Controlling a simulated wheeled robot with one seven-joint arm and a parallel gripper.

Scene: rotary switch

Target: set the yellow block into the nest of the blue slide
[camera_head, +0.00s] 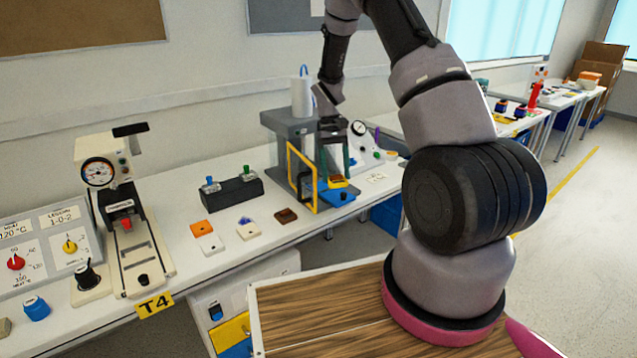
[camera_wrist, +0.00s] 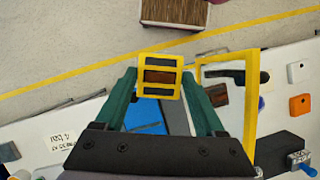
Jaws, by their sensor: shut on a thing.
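The yellow block (camera_wrist: 160,61) has a brown middle with dark bands and sits between the green fingertips of my gripper (camera_wrist: 159,78). In the head view my gripper (camera_head: 337,176) points down in front of the grey press, with the block (camera_head: 337,183) at its tips. The blue slide (camera_head: 341,198) lies low at the front of the press, just under the block. It also shows in the wrist view (camera_wrist: 146,117), partly covered by the gripper. The nest is hidden, and I cannot tell whether the block touches the slide.
A yellow frame (camera_head: 314,190) stands upright close to the left of my gripper. The grey press (camera_head: 283,127) rises behind.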

